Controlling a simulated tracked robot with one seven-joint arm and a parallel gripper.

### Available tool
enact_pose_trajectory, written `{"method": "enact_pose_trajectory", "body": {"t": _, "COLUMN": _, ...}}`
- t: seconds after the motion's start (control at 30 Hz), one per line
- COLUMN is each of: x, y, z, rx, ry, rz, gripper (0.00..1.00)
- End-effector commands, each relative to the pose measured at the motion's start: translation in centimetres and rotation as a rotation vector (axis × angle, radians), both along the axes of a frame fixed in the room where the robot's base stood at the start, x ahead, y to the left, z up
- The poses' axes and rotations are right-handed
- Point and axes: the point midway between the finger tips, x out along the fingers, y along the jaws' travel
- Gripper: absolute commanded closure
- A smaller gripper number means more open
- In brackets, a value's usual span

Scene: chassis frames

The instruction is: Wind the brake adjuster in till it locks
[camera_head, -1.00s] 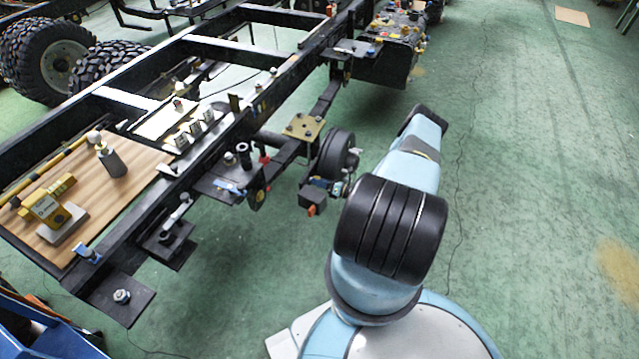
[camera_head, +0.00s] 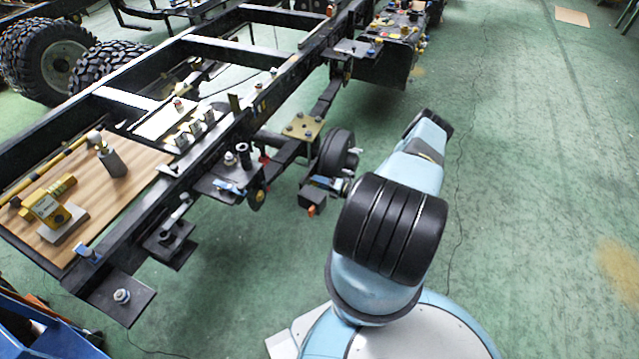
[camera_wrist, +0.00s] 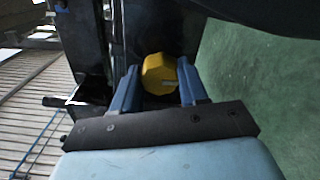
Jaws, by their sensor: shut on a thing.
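In the wrist view a yellow, many-sided knob (camera_wrist: 158,74), the brake adjuster by its look, sits between the two blue fingers of my gripper (camera_wrist: 157,88). The fingers are shut on it from left and right. A small pale mark shows on its lower right face.
The black chassis frame (camera_head: 262,102) runs diagonally across the left and top of the head view. A wooden board (camera_head: 135,186) with a yellow tool and a grey cylinder lies on it. Green floor (camera_head: 530,200) to the right is open.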

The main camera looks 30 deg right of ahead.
Motion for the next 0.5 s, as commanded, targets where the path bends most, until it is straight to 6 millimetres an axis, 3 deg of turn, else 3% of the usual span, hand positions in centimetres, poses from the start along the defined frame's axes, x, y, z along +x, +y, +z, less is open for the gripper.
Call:
{"method": "enact_pose_trajectory", "body": {"t": 0.37, "x": 0.19, "y": -0.54, "z": -0.06, "rx": -0.004, "ry": 0.004, "rz": -0.009, "gripper": 0.87}}
{"method": "enact_pose_trajectory", "body": {"t": 0.4, "x": 0.19, "y": -0.55, "z": -0.06, "rx": -0.005, "ry": 0.003, "rz": -0.009, "gripper": 0.54}}
{"method": "enact_pose_trajectory", "body": {"t": 0.5, "x": 0.16, "y": -0.46, "z": -0.04, "rx": -0.004, "ry": 0.003, "rz": -0.008, "gripper": 0.44}}
